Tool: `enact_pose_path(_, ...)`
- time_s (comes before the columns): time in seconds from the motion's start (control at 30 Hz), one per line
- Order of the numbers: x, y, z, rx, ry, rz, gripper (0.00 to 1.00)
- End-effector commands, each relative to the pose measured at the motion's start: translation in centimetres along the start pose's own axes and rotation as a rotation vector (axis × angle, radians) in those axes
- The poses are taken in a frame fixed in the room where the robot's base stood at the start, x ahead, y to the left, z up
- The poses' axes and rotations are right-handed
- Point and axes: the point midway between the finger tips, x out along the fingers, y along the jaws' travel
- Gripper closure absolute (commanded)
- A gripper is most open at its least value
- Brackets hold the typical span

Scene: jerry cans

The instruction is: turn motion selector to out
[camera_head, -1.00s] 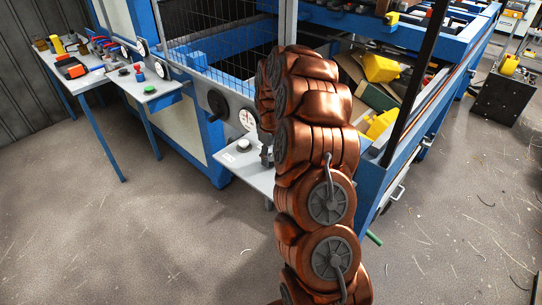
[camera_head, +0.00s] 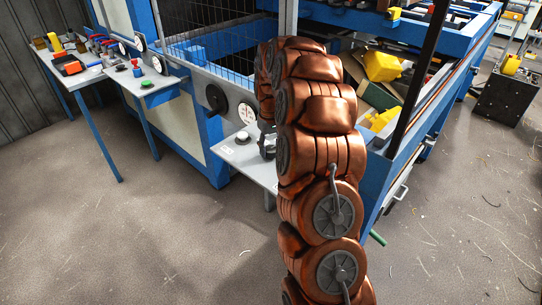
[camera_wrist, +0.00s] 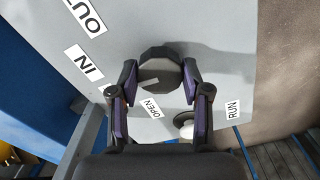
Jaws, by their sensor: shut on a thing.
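The dark faceted knob (camera_wrist: 160,72), which I take to be the motion selector, sits on a grey panel in the wrist view. A light pointer mark on it points toward the lower left. My gripper (camera_wrist: 160,84) is shut on the knob, one finger on each side. The "IN" label (camera_wrist: 84,63) is left of the knob, and the "OUT" label (camera_wrist: 84,16) is above "IN", upper left. In the head view my gripper (camera_head: 267,146) is partly behind my copper arm, over the small grey panel (camera_head: 236,160); the held knob is hidden there.
A black handwheel (camera_head: 215,98) and a white dial (camera_head: 246,113) stand behind the panel. The floor at left is clear.

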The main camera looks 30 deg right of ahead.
Motion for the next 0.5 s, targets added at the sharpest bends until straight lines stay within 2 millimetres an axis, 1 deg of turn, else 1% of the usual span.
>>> enact_pose_path(0.03, 0.68, 0.05, -0.04, 0.043, 0.002, 0.002, 0.87)
enact_pose_path(0.5, 0.42, 0.02, -0.06, 0.489, 0.003, 0.001, 0.87)
